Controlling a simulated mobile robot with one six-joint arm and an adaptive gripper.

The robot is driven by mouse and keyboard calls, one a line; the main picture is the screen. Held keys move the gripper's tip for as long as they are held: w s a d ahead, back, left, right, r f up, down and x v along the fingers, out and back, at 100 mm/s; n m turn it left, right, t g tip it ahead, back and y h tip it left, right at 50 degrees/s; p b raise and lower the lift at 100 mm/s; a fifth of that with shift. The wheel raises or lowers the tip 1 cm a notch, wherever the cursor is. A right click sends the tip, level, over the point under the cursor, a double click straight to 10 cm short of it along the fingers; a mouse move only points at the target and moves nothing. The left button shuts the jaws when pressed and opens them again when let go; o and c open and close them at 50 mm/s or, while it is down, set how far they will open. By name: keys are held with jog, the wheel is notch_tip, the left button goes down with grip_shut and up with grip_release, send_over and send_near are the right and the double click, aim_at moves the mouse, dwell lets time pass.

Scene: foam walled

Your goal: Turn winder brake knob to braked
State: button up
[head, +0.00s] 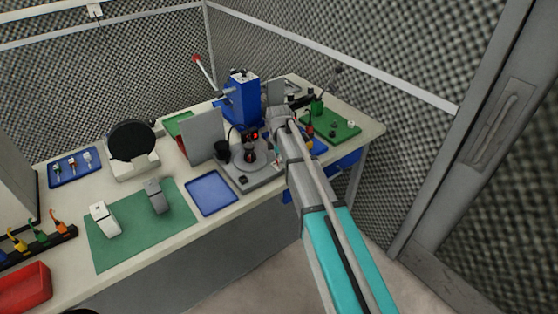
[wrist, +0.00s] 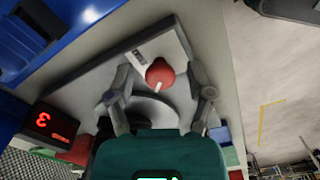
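The red round knob (wrist: 160,73) sits on the light grey winder base (wrist: 90,85) in the wrist view. A white pointer line on it points toward the bottom of the picture, slightly left. A small dark-and-white label (wrist: 138,57) is beside it. My gripper (wrist: 160,76) is open, one finger on each side of the knob, with gaps visible on both sides. I cannot tell the height between fingertips and base. In the head view the winder (head: 250,157) is a grey base with a round disc; my arm covers its right side, and I cannot make out the knob.
A black display box (wrist: 50,125) with red digits stands close by. A blue press-like machine (head: 242,100) is behind the winder, a grey upright panel (head: 203,136) to its left. A blue tray (head: 211,194) and green mat (head: 130,225) lie further left.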

grip_shut()
jog(key=shift+m, duration=0.4)
jog(key=m, duration=0.7)
jog(key=shift+m, duration=0.4)
jog(key=m, duration=0.4)
jog(key=shift+m, duration=0.3)
jog(key=m, duration=0.4)
jog(key=shift+m, duration=0.4)
